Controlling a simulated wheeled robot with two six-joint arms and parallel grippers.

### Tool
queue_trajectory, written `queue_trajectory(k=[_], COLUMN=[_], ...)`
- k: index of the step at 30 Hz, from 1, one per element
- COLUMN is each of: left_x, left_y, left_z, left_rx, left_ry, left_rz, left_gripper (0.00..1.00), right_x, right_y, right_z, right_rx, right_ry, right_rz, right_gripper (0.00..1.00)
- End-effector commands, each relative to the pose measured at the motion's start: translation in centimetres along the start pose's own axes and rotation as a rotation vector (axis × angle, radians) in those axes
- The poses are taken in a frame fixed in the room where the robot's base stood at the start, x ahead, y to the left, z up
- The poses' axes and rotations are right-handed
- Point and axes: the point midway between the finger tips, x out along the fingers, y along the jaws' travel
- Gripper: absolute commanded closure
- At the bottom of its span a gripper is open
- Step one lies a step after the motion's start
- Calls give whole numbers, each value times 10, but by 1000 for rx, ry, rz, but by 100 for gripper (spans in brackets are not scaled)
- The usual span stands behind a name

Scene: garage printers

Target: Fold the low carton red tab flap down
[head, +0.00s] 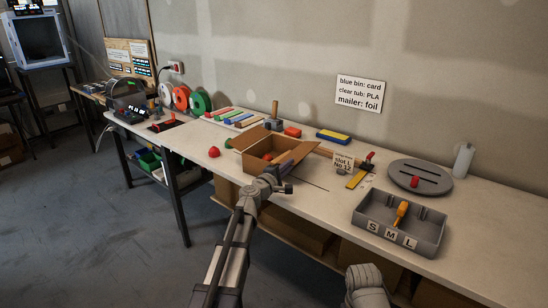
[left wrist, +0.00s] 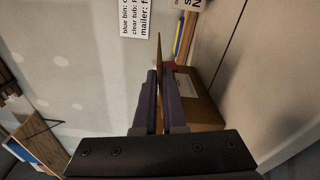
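My left gripper (head: 282,186) is at the carton's near right corner, close to the flap's lower end.
A grey tray (head: 398,232) marked S, M, L holds an orange-handled tool. A grey disc (head: 420,177) lies behind it. A red ball (head: 214,152) is left. Bare tabletop (head: 320,205) lies between carton and tray.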

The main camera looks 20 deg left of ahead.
Motion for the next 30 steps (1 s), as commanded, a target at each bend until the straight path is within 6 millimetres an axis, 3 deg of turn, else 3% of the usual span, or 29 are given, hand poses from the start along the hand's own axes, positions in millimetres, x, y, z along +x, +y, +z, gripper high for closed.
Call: queue_trajectory(k=[3, 14, 30], left_x=[0, -3, -33], left_y=[0, 0, 0], left_z=[0, 0, 0], left_rx=[0, 0, 0], left_ry=[0, 0, 0], left_rz=[0, 0, 0], left_gripper=[80, 80, 80], right_x=[0, 0, 0], right_y=[0, 0, 0], right_z=[0, 0, 0], right_rx=[0, 0, 0], right_ry=[0, 0, 0], right_rz=[0, 0, 0], right_gripper=[50, 50, 50])
